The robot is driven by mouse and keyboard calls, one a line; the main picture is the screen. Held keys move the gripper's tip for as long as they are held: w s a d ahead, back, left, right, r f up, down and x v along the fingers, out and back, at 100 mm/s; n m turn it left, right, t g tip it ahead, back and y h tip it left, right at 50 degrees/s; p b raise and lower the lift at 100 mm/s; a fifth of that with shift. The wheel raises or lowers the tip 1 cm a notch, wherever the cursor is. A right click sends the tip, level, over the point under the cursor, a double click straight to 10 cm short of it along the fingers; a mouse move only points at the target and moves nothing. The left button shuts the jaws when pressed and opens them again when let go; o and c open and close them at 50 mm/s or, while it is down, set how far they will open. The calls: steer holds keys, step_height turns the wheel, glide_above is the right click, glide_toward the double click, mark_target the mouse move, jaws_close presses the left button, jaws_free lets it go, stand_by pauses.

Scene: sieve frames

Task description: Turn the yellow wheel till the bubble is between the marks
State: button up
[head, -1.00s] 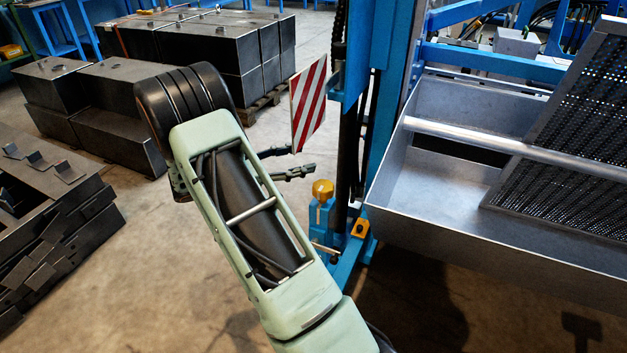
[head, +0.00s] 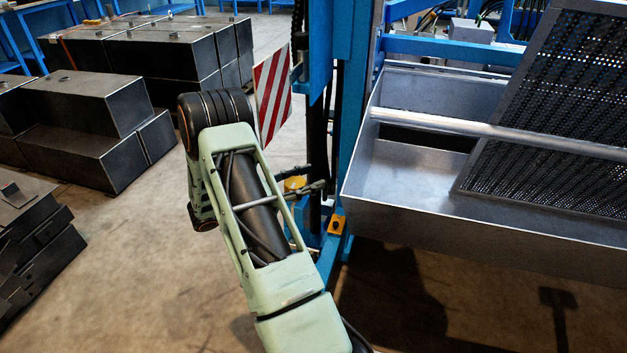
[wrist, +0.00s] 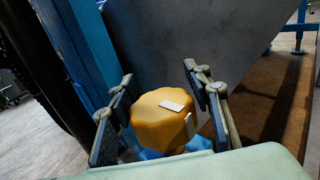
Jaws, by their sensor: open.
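The yellow wheel (wrist: 165,122) is a scalloped knob with pale patches on its top and side, seen close in the wrist view. In the head view the yellow wheel (head: 294,184) sits low beside the blue column, partly hidden by my arm and fingers. My gripper (wrist: 160,105) is open, with one finger to the left of the wheel and one to the right. In the head view my gripper (head: 308,180) is at the wheel. I cannot tell whether either finger touches it. The bubble and its marks do not show in these views.
The blue column (head: 352,110) stands just behind the wheel. A grey metal trough (head: 400,190) with a perforated screen (head: 560,110) is on the right. A red-and-white striped board (head: 272,95) hangs to the left of the column. Dark metal boxes (head: 85,100) stand at left; floor between is clear.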

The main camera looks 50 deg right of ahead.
steer(key=shift+x, duration=0.9)
steer(key=shift+c, duration=0.3)
steer(key=shift+w, duration=0.1)
steer(key=c, duration=1.1)
